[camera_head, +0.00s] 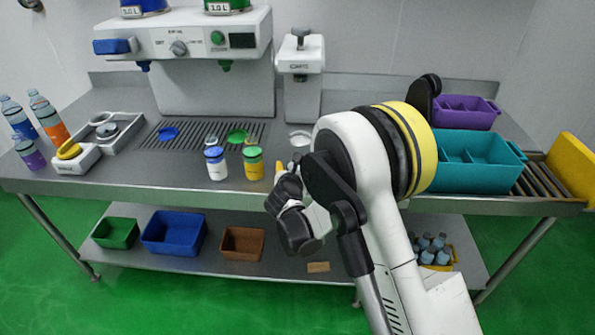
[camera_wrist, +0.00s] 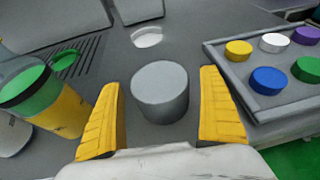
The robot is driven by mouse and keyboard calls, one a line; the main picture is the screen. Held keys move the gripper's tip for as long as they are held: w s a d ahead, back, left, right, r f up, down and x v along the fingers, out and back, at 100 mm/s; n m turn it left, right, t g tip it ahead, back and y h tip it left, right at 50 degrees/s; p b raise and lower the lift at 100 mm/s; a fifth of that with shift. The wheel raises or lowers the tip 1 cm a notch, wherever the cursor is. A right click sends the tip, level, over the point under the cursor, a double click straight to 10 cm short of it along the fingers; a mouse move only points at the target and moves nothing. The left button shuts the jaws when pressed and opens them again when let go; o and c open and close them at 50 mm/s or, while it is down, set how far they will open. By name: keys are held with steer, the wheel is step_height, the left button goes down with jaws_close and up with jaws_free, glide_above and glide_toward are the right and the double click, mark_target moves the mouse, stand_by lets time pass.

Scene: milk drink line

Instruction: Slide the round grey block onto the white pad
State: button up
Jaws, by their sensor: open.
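The round grey block (camera_wrist: 160,90) stands upright on the grey counter in the wrist view, between the two yellow fingers of my gripper (camera_wrist: 162,78). The fingers are apart, with a gap on each side of the block. The white pad (camera_wrist: 147,38) lies flat on the counter beyond the block, slightly left of it and apart from it. In the head view the pad (camera_head: 300,139) shows left of my arm. My gripper (camera_head: 280,180) is there low at the counter's front part; my arm and gripper make the block hard to make out.
A yellow bottle with a green lid (camera_wrist: 45,98) stands close left of my gripper. A tray of coloured discs (camera_wrist: 240,88) lies to the right. A green pad (camera_wrist: 66,60) lies on the grate, back left. A teal bin (camera_head: 478,162) stands farther right. Counter between block and white pad is clear.

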steer(key=c, duration=1.4)
steer(key=shift+w+b, duration=0.35)
steer(key=shift+w, duration=2.65)
steer(key=shift+c, duration=0.2)
steer(key=shift+w+r+b, duration=0.1)
steer(key=shift+w+b, duration=0.3)
steer(key=shift+w, duration=2.6)
steer(key=shift+w, duration=0.1)
steer(key=shift+w+b, duration=0.45)
steer(key=shift+w, duration=2.45)
steer(key=shift+w, duration=0.15)
steer(key=shift+w, duration=1.35)
